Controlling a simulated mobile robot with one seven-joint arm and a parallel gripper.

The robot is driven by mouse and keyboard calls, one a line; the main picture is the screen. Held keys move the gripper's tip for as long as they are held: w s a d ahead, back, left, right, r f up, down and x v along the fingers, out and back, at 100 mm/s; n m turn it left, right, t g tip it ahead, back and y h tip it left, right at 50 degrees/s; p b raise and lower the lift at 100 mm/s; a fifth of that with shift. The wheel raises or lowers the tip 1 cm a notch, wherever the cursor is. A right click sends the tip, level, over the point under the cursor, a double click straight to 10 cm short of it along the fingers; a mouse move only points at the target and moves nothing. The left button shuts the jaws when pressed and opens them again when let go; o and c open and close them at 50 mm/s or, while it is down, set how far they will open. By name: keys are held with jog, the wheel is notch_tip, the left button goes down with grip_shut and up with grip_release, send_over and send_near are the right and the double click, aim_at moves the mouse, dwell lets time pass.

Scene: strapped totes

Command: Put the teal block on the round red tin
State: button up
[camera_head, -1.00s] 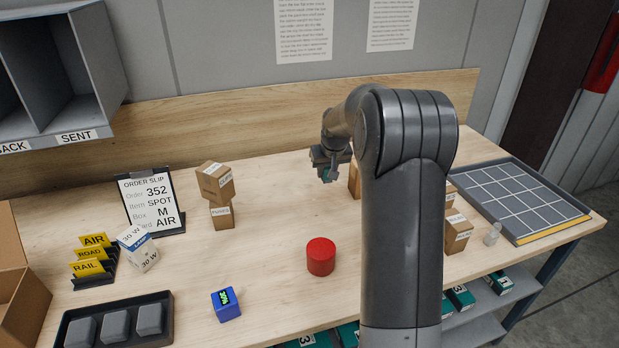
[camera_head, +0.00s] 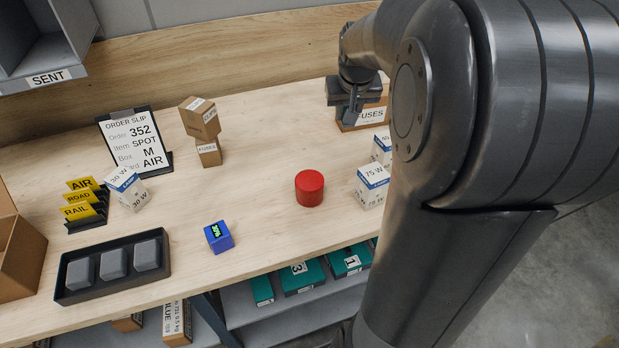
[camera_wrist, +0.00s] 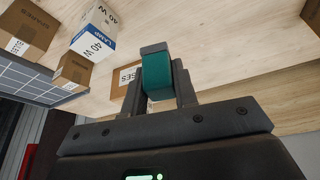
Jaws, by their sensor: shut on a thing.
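The round red tin (camera_head: 309,188) stands upright on the wooden bench, with nothing on top of it. My gripper (camera_head: 351,108) is over the back of the bench, behind and to the right of the tin. In the wrist view my gripper is shut on the teal block (camera_wrist: 158,80), which sits between the two dark fingers. In the head view the block cannot be made out clearly; my gripper hides it. The tin does not show in the wrist view.
A fuses carton (camera_head: 371,116) is beside my gripper, and lamp boxes (camera_head: 371,186) stand right of the tin. A blue block (camera_head: 219,237) with a green display lies to its left. Stacked cartons (camera_head: 202,120) stand farther back. Bare bench surrounds the tin.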

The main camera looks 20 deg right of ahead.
jog(key=s+a+m, duration=0.2)
jog(key=s, duration=0.9)
send_over(310, 175)
jog(key=s, duration=0.2)
jog(key=f, duration=0.6)
jog(key=shift+w+a+f, duration=0.25)
jog(key=shift+f, duration=2.05)
jog(key=shift+f, duration=0.2)
jog(key=o, duration=1)
jog(key=shift+r, duration=0.1)
